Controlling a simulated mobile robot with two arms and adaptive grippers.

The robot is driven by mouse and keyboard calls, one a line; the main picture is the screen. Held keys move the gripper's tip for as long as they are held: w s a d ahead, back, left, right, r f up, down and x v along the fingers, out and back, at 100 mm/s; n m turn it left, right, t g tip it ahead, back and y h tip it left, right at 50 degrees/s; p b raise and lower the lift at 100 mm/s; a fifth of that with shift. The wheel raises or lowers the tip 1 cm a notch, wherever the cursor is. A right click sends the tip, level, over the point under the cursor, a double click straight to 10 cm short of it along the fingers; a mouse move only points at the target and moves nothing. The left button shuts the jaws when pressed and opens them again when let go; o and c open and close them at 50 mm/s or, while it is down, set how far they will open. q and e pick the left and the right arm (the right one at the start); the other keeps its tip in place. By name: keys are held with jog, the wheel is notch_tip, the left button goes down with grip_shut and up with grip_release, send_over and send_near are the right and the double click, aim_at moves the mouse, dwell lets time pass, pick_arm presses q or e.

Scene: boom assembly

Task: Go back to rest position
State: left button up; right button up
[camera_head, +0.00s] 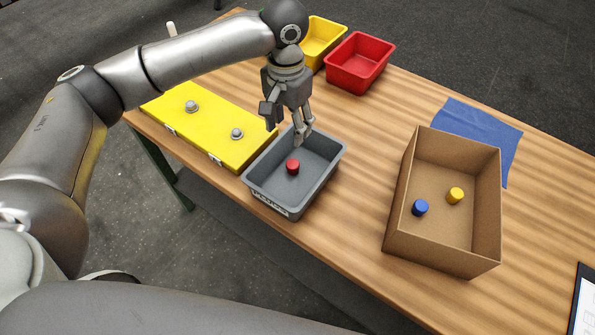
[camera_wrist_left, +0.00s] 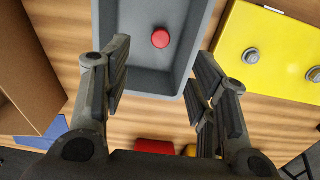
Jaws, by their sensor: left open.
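My left gripper (camera_head: 288,125) hangs over the back part of the grey bin, fingers pointing down. In the left wrist view its two fingers (camera_wrist_left: 160,80) are spread wide with nothing between them. A red cylinder (camera_head: 292,167) lies on the floor of the grey bin (camera_head: 327,173). It also shows in the left wrist view (camera_wrist_left: 161,38), beyond the fingertips and apart from them. My right gripper is in neither view.
A cardboard box (camera_head: 440,253) on the right holds a blue cylinder (camera_head: 420,207) and a yellow cylinder (camera_head: 455,195). A yellow panel (camera_head: 205,130) with knobs lies left of the bin. Red (camera_head: 360,62) and yellow (camera_head: 322,40) bins stand behind. A blue cloth (camera_head: 480,127) lies behind the box.

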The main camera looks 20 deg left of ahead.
pick_arm(q)
jog(key=shift+r, duration=1.35)
jog(key=shift+s+f, duration=0.1)
jog(key=shift+f, duration=0.05)
